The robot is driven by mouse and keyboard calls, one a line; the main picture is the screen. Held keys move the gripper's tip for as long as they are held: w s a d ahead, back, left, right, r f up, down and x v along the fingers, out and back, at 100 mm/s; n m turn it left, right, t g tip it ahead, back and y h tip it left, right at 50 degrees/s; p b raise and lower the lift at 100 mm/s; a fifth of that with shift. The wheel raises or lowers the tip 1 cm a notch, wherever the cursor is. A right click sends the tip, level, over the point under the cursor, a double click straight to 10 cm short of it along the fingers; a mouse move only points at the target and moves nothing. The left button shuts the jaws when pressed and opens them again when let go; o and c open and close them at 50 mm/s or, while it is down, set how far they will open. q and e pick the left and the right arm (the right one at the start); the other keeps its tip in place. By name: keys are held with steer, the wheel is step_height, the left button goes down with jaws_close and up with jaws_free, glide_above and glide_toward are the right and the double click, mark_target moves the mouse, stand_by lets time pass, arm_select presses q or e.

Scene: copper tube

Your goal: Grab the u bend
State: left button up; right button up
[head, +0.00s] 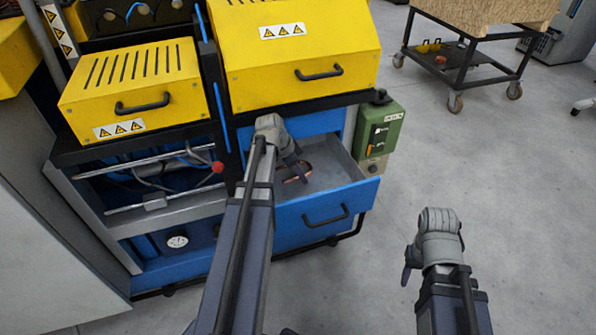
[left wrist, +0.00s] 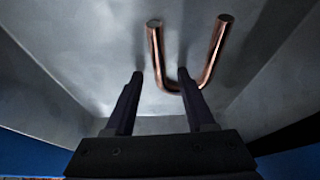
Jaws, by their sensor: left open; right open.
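The copper u bend (left wrist: 216,50) lies in an open grey-lined drawer (head: 345,164). In the left wrist view both its ends point away from my gripper and its curve is nearest. In the head view only a little copper shows, partly hidden by my gripper. My left gripper (left wrist: 160,74) is open and reaches into the drawer. In the wrist view the u bend's left leg appears between the fingers, and the right fingertip overlaps the curve. I cannot tell whether they touch. My right gripper (head: 407,267) is away from the drawer, over the floor.
The drawer has a blue front with a black handle (head: 325,216). Yellow covers (head: 300,50) stand above it. A green box (head: 380,129) is mounted to its right. A red-knobbed lever (head: 217,167) is at left.

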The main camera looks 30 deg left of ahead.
arm_select(q)
steer(key=shift+f, duration=0.2)
jaws_close()
stand_by(0.3)
